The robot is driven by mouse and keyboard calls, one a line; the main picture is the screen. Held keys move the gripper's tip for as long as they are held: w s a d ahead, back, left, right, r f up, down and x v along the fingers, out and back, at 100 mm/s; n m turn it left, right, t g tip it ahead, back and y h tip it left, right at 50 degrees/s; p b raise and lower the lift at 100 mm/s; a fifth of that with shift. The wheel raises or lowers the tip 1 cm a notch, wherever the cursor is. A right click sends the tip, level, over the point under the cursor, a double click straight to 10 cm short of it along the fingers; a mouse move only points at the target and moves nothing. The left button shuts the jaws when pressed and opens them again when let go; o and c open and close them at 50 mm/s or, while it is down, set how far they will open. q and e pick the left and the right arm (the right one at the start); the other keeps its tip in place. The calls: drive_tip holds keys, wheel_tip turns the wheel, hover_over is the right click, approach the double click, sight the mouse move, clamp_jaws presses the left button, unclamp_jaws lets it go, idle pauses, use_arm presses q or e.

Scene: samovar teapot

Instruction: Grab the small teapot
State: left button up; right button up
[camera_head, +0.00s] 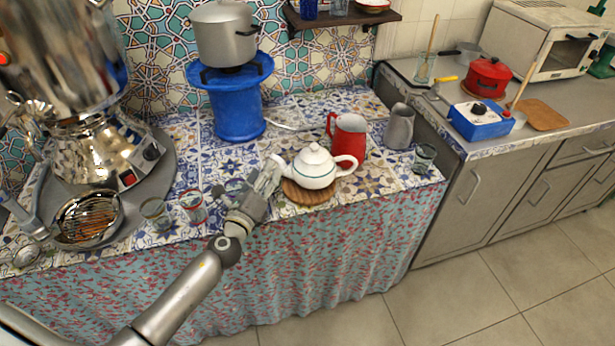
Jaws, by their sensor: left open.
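A small white teapot (315,169) with a dark rim line stands upright on a round brown wooden mat (304,196) on the patterned tile counter. My right gripper is not in view.
A red jug (348,138) stands right behind the teapot. A grey pitcher (399,126) and a glass (424,157) are farther right. Cups (192,205) stand left of my gripper. A large samovar (80,150) fills the left. A pot (224,36) sits on a blue stove (237,112) behind.

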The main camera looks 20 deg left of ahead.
sight(274, 160)
use_arm(q)
drive_tip(key=w, duration=0.7)
drive_tip(key=shift+w+a+r, duration=0.15)
drive_tip(key=shift+w, duration=0.05)
drive_tip(key=shift+s, duration=0.1)
clamp_jaws()
drive_tip(key=shift+r, duration=0.15)
